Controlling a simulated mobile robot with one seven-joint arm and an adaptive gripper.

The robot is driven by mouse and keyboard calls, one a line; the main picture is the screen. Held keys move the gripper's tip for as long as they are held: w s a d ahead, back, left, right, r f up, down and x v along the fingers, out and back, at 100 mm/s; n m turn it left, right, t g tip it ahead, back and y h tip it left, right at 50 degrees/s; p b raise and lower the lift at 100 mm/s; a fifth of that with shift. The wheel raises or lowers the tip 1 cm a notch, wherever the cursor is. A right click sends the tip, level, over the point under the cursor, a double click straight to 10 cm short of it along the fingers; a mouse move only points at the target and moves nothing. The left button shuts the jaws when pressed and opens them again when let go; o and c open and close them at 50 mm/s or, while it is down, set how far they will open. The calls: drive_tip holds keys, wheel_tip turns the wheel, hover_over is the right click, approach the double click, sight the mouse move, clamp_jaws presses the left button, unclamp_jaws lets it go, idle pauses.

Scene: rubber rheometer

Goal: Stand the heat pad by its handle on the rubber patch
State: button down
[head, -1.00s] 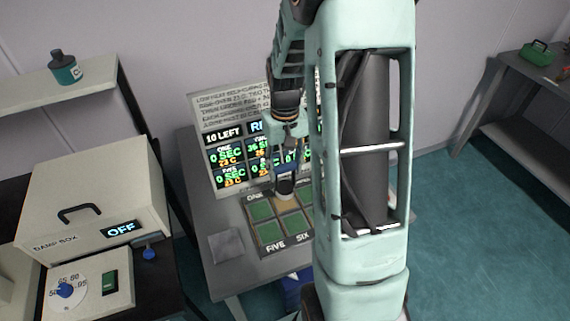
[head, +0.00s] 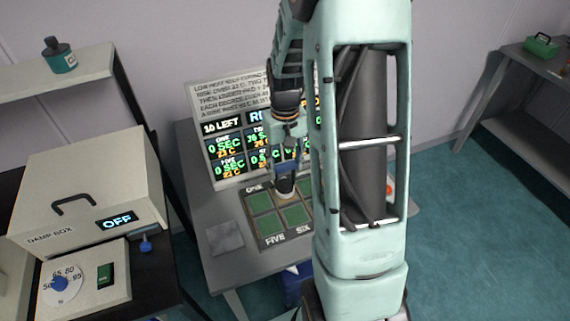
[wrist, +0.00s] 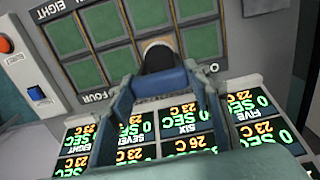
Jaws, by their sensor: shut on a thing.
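The heat pad shows as a dark round body with a pale lower rim in the head view (head: 285,187) and the wrist view (wrist: 158,54). My gripper (wrist: 163,82) is shut on its blue handle, and the pad hangs below the fingers, roughly upright. It is at the back row of green rubber patches (head: 263,203), one column right of ONE, and hides most of the patch under it. I cannot tell whether its face touches the rubber. The patch board (head: 254,235) lies flat on the grey table.
A sloped display panel (head: 228,135) stands behind the board, close under my wrist. A grey square plate (head: 225,237) lies left of the board. The damp box (head: 85,195) reads OFF. A small box with orange and blue buttons (wrist: 38,94) is beside the board. My arm hides the board's right side.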

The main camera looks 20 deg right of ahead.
drive_tip(key=shift+f+b, duration=0.5)
drive_tip(key=shift+f, duration=0.15)
idle(0.6)
drive_tip(key=c, duration=1.3)
unclamp_jaws()
drive_tip(key=o, duration=0.4)
drive_tip(key=shift+c, duration=0.2)
wheel_tip(320, 180, up, 12)
